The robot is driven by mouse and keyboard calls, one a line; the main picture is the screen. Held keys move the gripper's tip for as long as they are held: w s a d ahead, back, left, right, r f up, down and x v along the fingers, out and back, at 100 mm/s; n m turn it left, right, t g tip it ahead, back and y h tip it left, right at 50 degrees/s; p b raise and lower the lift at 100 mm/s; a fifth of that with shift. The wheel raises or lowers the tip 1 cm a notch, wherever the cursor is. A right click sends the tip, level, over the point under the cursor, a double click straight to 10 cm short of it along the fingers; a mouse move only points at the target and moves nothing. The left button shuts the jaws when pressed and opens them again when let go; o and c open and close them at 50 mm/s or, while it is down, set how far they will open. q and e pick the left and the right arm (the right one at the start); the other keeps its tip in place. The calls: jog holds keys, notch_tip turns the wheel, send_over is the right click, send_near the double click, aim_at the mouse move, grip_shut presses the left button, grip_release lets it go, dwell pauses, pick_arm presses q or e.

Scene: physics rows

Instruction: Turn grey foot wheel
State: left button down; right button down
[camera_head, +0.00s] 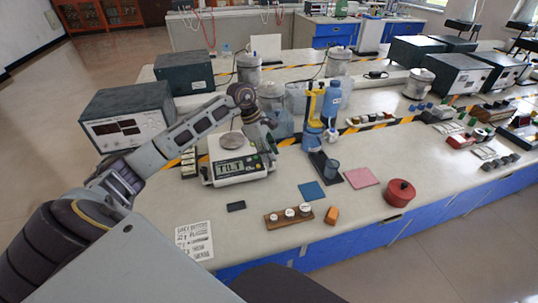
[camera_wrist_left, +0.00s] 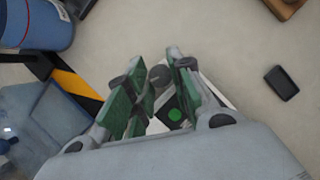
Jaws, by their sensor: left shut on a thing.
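The balance (camera_head: 216,176) stands on the bench in the head view, a white body with a round pan (camera_head: 231,140) and a display reading TILT. My left gripper (camera_head: 268,148) is at the balance's right side. In the left wrist view, my left gripper (camera_wrist_left: 157,82) has its green pads on both sides of the dark grey foot wheel (camera_wrist_left: 160,76), shut on it. A bright green round spot (camera_wrist_left: 174,115) shows on the balance's corner below the wheel. The wheel does not show clearly in the head view. My right gripper is out of view.
A blue bottle (camera_head: 334,98) and glass containers stand just behind my left gripper. A wooden block with weights (camera_head: 289,216), a small black block (camera_head: 236,206), a blue pad (camera_head: 312,191) and a red pot (camera_head: 399,193) lie in front. Bench between is clear.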

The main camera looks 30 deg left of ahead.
pick_arm(q)
jog(key=m+g+b, duration=0.1)
jog(key=m, duration=0.1)
jog(key=shift+w+m, duration=0.1)
jog(key=shift+m, duration=0.9)
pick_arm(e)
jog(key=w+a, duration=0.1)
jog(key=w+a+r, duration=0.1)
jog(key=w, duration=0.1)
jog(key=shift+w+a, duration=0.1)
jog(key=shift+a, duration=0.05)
pick_arm(q)
jog(key=shift+g, duration=0.3)
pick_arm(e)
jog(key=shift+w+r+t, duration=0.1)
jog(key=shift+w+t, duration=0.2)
pick_arm(q)
jog(key=c, duration=1.3)
grip_release()
jog(key=shift+o, duration=0.2)
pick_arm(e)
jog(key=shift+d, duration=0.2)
pick_arm(q)
jog(key=shift+r, duration=0.1)
